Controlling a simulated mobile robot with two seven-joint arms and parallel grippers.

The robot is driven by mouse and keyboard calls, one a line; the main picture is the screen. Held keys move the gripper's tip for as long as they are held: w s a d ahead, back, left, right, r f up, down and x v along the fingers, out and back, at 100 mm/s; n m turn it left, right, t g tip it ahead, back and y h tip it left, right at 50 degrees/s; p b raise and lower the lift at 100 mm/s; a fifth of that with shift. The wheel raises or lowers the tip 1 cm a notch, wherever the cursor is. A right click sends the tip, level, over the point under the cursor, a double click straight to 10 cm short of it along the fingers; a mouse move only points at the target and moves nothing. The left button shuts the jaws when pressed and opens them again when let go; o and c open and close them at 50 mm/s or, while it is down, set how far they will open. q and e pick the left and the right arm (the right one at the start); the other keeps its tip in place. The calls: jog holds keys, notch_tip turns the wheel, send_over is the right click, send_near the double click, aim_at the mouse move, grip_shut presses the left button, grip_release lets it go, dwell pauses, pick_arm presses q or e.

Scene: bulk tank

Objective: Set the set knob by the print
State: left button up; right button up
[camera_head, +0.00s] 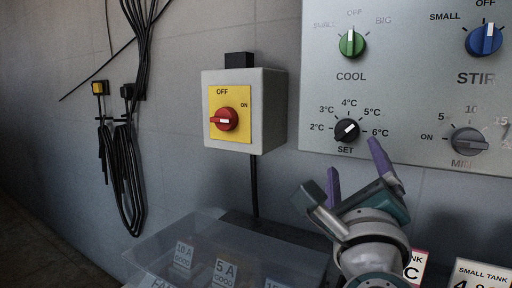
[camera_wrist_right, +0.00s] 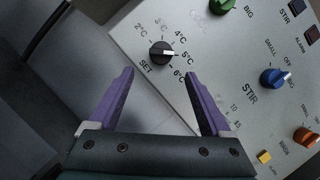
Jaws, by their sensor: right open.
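The black set knob (camera_head: 347,130) is on the grey panel (camera_head: 420,60), with marks from 2°C to 6°C around it. Its white mark points up and right, toward about 5°C. The knob also shows in the right wrist view (camera_wrist_right: 162,52), ahead of the fingers. My right gripper (camera_head: 354,162) is open and empty, below the knob and apart from it; its two purple fingers show in the wrist view (camera_wrist_right: 158,76). A printed card reading "SMALL TANK" (camera_head: 482,272) is at the lower right, its value cut off. Another card (camera_head: 414,266) is partly hidden by my arm. My left gripper is not in view.
The panel also has a green COOL knob (camera_head: 351,43), a blue STIR knob (camera_head: 483,39) and a grey MIN knob (camera_head: 468,141). A red switch (camera_head: 224,119) is on a box to the left. A clear bin (camera_head: 150,258) with labelled parts stands below.

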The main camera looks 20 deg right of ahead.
aim_at(347, 134)
jog(key=x, duration=0.8)
jog(key=shift+w+d+r, duration=0.2)
jog(key=shift+w, duration=0.1)
grip_shut()
